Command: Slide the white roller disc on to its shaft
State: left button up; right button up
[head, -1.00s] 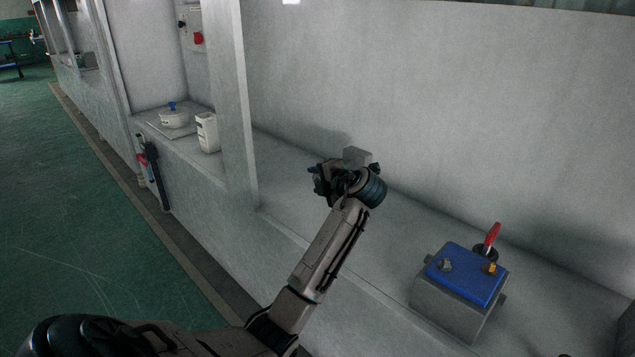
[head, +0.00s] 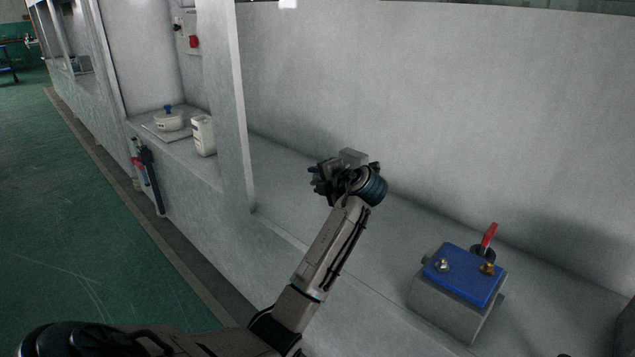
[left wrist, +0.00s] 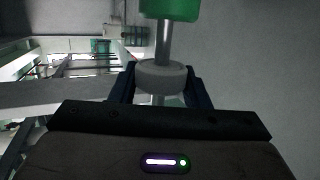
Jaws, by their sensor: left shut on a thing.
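My left gripper (head: 314,182) is over the pale counter near the back wall, its fingers toward the left. In the left wrist view its two dark fingers (left wrist: 162,88) are shut on a whitish round disc (left wrist: 162,74), one finger on each side. A grey metal rod (left wrist: 163,42) shows above the disc, in line with it, and below it between the fingers. I cannot tell whether it passes through the disc. A green block (left wrist: 170,9) is at the rod's upper end. In the head view the disc and rod cannot be made out. My right gripper is not in view.
A grey box with a blue top (head: 466,274), metal studs and a red lever (head: 489,236) stands on the counter at right. A grey upright post (head: 225,110) separates the left bay, which holds a white pot (head: 170,122) and a white container (head: 203,136). The counter between is clear.

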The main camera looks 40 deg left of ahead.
pick_arm(q)
jog(key=shift+w, duration=0.4)
jog(key=o, duration=1.1)
jog(key=shift+c, duration=0.2)
jog(key=v, duration=1.1)
jog(key=shift+p, duration=0.3)
jog(key=shift+f, duration=0.1)
